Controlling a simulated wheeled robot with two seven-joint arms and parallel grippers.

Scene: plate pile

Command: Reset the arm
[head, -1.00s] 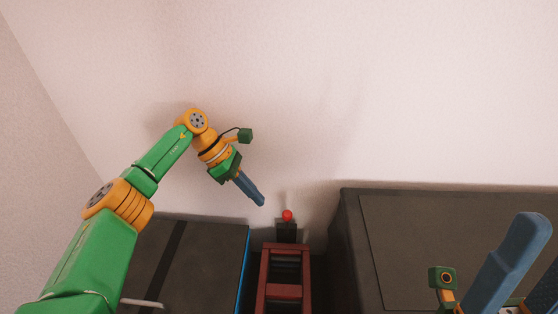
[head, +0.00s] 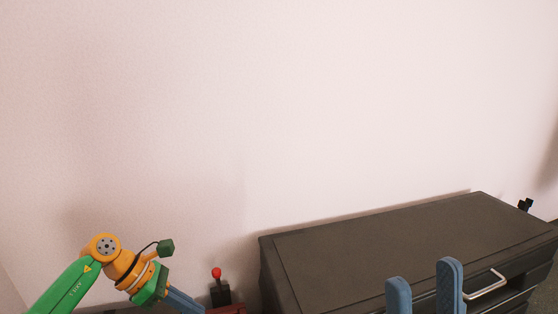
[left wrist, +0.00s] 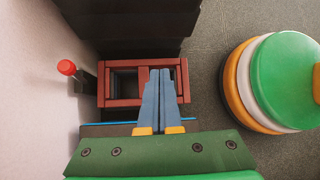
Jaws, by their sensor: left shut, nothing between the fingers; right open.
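My left gripper (head: 188,302) is at the bottom left of the head view, with its blue fingers partly cut off by the lower edge. In the left wrist view its fingers (left wrist: 160,82) are together with nothing between them, above a red frame (left wrist: 112,102). My right gripper (head: 424,288) is at the bottom right of the head view. Its two blue fingers stand apart and upright, with an empty gap, in front of the dark cabinet (head: 390,240). No plates show in either view.
A red ball (head: 216,272) tops a small black post beside the wall; it also shows in the left wrist view (left wrist: 66,67). The cabinet has a metal handle (head: 486,285) on its front. Its top is bare. A pale wall (head: 280,110) rises behind.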

